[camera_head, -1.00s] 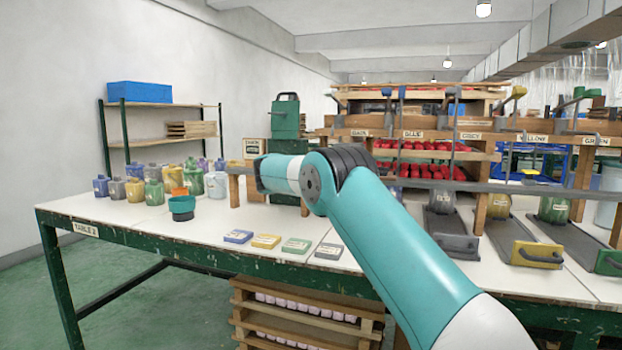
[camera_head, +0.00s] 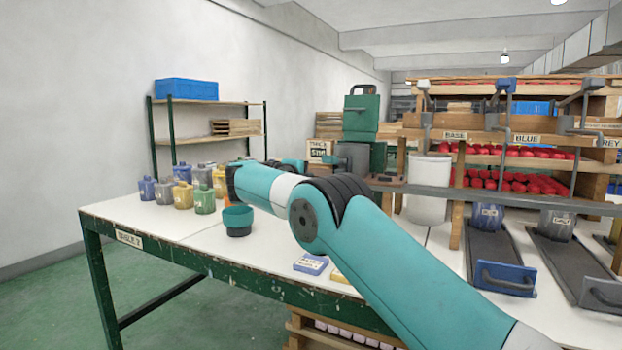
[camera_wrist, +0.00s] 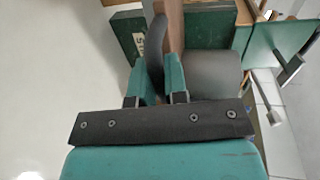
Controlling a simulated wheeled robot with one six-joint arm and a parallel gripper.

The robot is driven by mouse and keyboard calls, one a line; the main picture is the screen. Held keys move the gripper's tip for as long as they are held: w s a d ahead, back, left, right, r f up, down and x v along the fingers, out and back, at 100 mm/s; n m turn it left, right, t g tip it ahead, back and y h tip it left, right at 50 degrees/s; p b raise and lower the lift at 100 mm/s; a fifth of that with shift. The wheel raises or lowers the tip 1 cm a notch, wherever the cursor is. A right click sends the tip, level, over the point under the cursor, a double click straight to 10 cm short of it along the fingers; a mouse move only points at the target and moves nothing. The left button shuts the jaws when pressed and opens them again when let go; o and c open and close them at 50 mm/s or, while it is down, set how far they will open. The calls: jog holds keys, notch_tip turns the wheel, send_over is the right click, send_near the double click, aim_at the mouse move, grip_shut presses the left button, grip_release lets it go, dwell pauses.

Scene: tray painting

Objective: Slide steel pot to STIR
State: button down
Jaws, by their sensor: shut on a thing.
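The steel pot (camera_head: 353,158) is grey and stands at the far side of the table, in front of the green machine (camera_head: 361,113). It also shows in the wrist view (camera_wrist: 215,72), right of my fingers. My gripper (camera_wrist: 158,78) is shut on the pot's dark curved handle (camera_wrist: 154,48). In the head view my arm mostly hides the gripper. The STIR sign (camera_head: 318,150) stands just left of the pot; in the wrist view a green block with STIR lettering (camera_wrist: 130,38) lies beyond the fingers.
Several colored jars (camera_head: 183,190) and a teal cup (camera_head: 238,219) stand on the left of the table (camera_head: 200,238). A white bucket (camera_head: 428,187) is right of the pot. A wooden rack (camera_head: 490,135) and handled trays (camera_head: 500,262) are at right. A brown upright (camera_wrist: 176,22) is close beyond the fingers.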

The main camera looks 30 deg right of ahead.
jog(key=shift+w+r, duration=0.1)
jog(key=shift+w, duration=0.1)
jog(key=shift+a, duration=0.1)
jog(key=c, duration=1.2)
grip_release()
jog(key=shift+a, duration=0.15)
jog(key=shift+o, duration=0.2)
jog(key=b+v, duration=0.1)
jog(key=v, duration=1.6)
jog(key=shift+a, duration=0.2)
